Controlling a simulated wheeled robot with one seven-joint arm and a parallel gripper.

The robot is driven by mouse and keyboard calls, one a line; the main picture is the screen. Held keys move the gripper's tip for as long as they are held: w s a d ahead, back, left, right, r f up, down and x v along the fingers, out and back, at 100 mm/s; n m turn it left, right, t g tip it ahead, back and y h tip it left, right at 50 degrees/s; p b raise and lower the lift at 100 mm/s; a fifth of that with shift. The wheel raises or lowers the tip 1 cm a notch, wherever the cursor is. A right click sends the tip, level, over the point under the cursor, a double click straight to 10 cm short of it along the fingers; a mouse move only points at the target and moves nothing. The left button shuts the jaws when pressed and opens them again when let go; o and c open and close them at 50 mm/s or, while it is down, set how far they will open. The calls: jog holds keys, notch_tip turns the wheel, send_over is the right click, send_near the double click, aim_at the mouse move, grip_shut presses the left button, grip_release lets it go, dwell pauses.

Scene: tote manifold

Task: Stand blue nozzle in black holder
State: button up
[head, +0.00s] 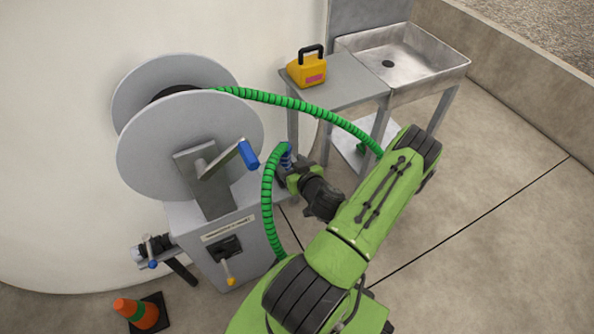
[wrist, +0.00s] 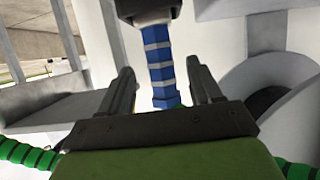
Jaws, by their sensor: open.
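The blue nozzle (wrist: 158,62) is ribbed, with pale bands. In the wrist view it runs between the two fingers of my gripper (wrist: 160,75), with a gap on each side. One end meets the black holder (wrist: 148,10) at the top of that view; how deep it sits is hidden. The other end meets the green hose behind the gripper's edge. In the head view the nozzle (head: 287,158) shows small beside the reel stand, under the hose's bend. My gripper (head: 290,180) is open there, its fingers partly hidden.
The green hose (head: 268,200) loops close to my arm and also runs from the grey reel (head: 190,140). The reel has a blue-handled crank (head: 248,154). A side table (head: 340,88) with a yellow case (head: 306,70) and a sink (head: 405,55) stand behind. A cone (head: 137,312) is front left.

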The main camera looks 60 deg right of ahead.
jog(key=p, duration=0.2)
jog(key=s+r+p, duration=0.1)
jog(key=shift+s+a+r+p, duration=0.15)
jog(key=shift+s+a+p, duration=0.15)
jog(key=shift+a+p, duration=0.1)
jog(key=p+v, duration=0.3)
jog(key=shift+s+a, duration=0.25)
jog(key=shift+a, duration=0.05)
